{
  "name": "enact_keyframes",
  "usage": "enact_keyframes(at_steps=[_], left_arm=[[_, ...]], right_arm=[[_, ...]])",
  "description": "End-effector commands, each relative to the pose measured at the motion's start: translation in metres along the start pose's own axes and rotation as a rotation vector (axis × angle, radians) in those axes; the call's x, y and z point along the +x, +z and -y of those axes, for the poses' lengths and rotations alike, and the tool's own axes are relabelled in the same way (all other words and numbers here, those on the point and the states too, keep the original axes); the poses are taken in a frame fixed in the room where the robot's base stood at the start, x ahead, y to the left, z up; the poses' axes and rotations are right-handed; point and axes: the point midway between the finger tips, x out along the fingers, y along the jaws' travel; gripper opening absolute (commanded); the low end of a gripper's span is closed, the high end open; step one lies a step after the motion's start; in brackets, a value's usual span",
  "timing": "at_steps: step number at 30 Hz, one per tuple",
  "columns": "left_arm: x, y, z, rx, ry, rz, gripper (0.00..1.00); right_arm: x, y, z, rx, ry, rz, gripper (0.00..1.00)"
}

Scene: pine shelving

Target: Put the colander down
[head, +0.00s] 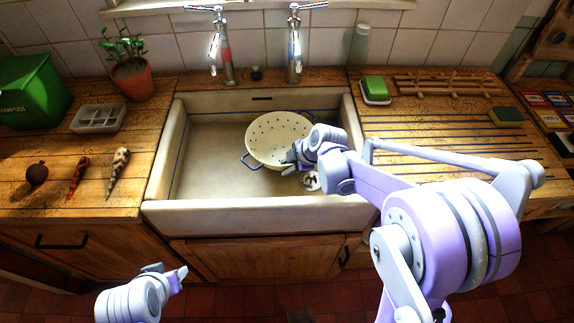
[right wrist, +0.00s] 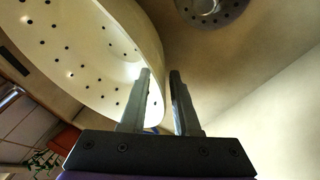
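The cream colander (head: 277,136), with round holes and blue handles, is in the white sink (head: 185,165), right of its middle. It looks slightly tilted; whether it touches the sink floor cannot be told. My right gripper (head: 290,160) is at its near right rim. In the right wrist view the colander (right wrist: 85,50) fills the upper left, and my right gripper (right wrist: 160,75) has its fingers apart, with the colander's edge showing in the gap between them. My left gripper (head: 172,272) is low in front of the counter, away from the colander; its finger opening is unclear.
The metal drain (right wrist: 212,8) shows on the sink floor. Two taps (head: 226,60) stand behind the sink. A plant pot (head: 131,78), a grey tray (head: 98,118) and vegetables are on the left counter. A green soap (head: 375,87) and a sponge (head: 507,115) are on the right. The sink's left side is clear.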

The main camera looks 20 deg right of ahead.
Motion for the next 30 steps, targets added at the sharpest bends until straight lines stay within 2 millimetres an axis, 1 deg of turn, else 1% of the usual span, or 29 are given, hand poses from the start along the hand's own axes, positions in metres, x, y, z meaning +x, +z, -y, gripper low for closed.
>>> enact_keyframes(at_steps=[8,12,14,17,21,24,27,30], left_arm=[[0.0,0.0,0.0,0.0,0.0,0.0,0.5],[-0.002,-0.002,0.0,0.0,0.0,-0.001,0.5],[-0.003,-0.003,0.0,0.0,0.0,-0.002,0.5],[-0.005,-0.004,0.0,0.0,0.0,-0.003,0.5],[-0.009,-0.007,0.0,0.0,0.0,-0.005,0.5],[-0.011,-0.009,0.0,0.0,0.0,-0.007,0.5],[-0.013,-0.011,0.0,0.0,0.0,-0.008,0.5],[-0.013,-0.012,0.0,0.0,0.0,-0.008,0.5]], right_arm=[[-0.001,0.0,0.0,0.0,0.0,0.0,0.35],[-0.008,-0.001,-0.001,0.001,0.001,0.0,0.35],[-0.017,-0.001,-0.001,0.001,0.001,0.001,0.35],[-0.037,-0.001,-0.001,0.001,0.0,0.001,0.35],[-0.069,-0.001,-0.001,0.002,0.002,0.001,0.35],[-0.089,-0.001,-0.001,0.002,0.001,0.001,0.35],[-0.104,-0.001,-0.001,0.002,0.001,0.001,0.35],[-0.115,0.0,-0.001,0.001,0.001,0.001,0.35]])
